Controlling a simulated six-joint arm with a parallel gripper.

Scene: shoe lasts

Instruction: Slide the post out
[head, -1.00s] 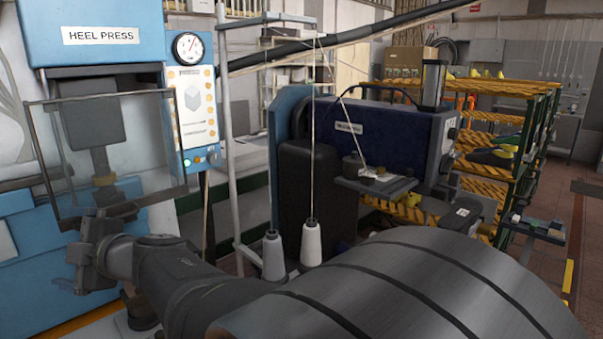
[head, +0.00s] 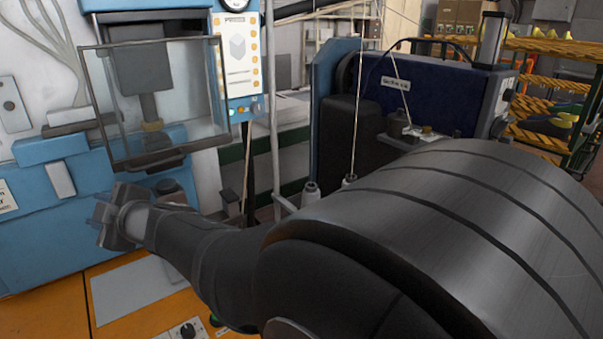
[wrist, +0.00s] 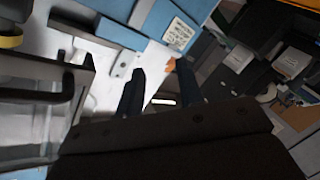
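The blue heel press (head: 60,230) stands at the left in the head view. Its grey ram (head: 148,106) ends in a yellow ring behind a clear framed guard (head: 190,80). A dark round upright piece (head: 172,190) shows below the guard, partly behind my arm; I cannot tell whether it is the post. My gripper (head: 112,218) is in front of the press, left of that piece and below the guard. In the wrist view its two dark fingers (wrist: 160,66) are apart with nothing visible between them. The guard frame (wrist: 80,85) is to their left there.
An orange work surface (head: 60,308) with a grey plate (head: 135,290) and a dial (head: 187,331) lies below my arm. A dark blue machine (head: 440,92) and thread cones (head: 310,193) stand to the right. My large arm link hides much of the lower right.

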